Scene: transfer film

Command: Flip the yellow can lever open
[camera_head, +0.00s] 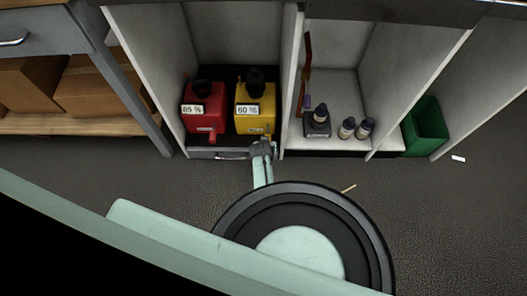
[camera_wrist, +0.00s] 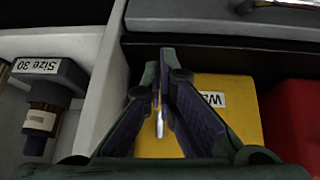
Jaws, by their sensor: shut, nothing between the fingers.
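The yellow can (camera_head: 255,122) stands in the lower cabinet compartment, with a black cap and a white "60 %" label. In the wrist view the yellow can (camera_wrist: 232,88) lies behind and to the right of my fingers, which partly cover it. My gripper (camera_head: 262,147) is at the compartment's front edge, just below the can's front. In the wrist view my gripper (camera_wrist: 165,60) has its fingertips together and holds nothing. A thin shiny piece (camera_wrist: 160,125) shows in the gap between the fingers. I cannot tell whether it is the lever or whether I touch it.
A red can (camera_head: 206,118) with an "85 %" label stands close left of the yellow one. A cabinet divider (camera_head: 292,80) is on the right, with small bottles (camera_head: 356,128) beyond it. A drawer front (camera_head: 222,153) lies below the cans. Open floor is in front.

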